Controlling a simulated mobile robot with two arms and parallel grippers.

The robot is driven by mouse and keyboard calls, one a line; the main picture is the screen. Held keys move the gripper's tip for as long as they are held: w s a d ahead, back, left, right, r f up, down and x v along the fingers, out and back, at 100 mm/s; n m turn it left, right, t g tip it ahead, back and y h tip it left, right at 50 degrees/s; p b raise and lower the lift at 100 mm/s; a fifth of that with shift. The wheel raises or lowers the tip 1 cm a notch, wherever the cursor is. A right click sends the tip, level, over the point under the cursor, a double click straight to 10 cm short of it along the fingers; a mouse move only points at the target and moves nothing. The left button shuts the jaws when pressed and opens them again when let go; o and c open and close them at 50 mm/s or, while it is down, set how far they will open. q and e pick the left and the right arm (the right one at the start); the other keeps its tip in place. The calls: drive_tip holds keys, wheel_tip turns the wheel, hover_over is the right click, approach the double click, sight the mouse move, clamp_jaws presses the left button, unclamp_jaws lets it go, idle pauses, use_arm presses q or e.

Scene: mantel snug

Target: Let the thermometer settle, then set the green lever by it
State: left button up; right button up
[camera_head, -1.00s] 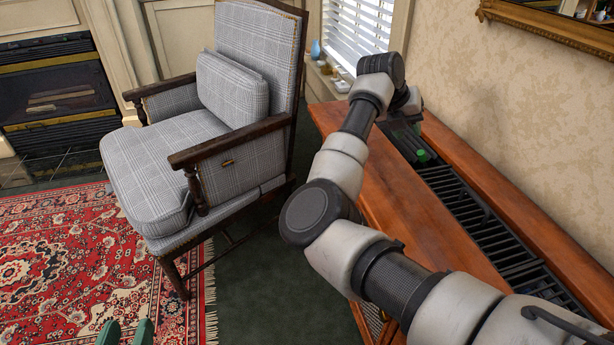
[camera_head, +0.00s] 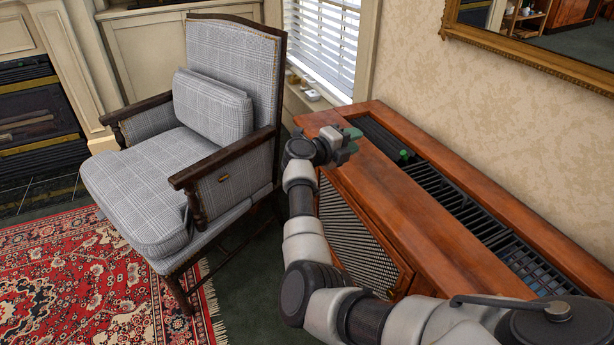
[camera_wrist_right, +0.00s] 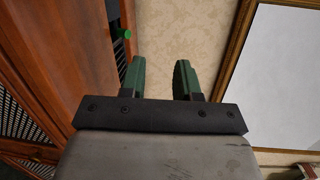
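The green lever's knob (camera_head: 404,154) stands in the dark slot along the top of the wooden cabinet (camera_head: 385,190). The knob also shows in the right wrist view (camera_wrist_right: 124,33), left of and beyond the fingers. My right gripper (camera_head: 352,137) is above the cabinet's far left part, to the left of the knob and apart from it. In the right wrist view its two green fingers (camera_wrist_right: 160,75) are spread with nothing between them. I cannot make out a thermometer in either view. My left gripper is out of view.
A grey plaid armchair (camera_head: 170,150) stands left of the cabinet on the edge of a red rug (camera_head: 90,270). A window with blinds (camera_head: 325,40) is behind. A gold-framed mirror (camera_head: 540,45) hangs on the wall. Black slats (camera_head: 470,215) fill the cabinet's top slot.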

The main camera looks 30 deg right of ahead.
drive_tip(key=w+a+f+n+t+y+p, duration=0.1)
drive_tip(key=a+f+n+t, duration=0.3)
drive_tip(key=n, duration=0.5)
drive_tip(key=w+a+f+n+t+y+p, duration=0.1)
drive_tip(key=a+f+n+t+y+p, duration=0.2)
drive_tip(key=f+n+t, duration=0.4)
drive_tip(key=a+n+t+p, duration=0.1)
drive_tip(key=a, duration=0.1)
drive_tip(key=shift+a+f+n+t, duration=0.2)
drive_tip(key=shift+a+n+t, duration=0.1)
drive_tip(key=shift+n+t, duration=0.1)
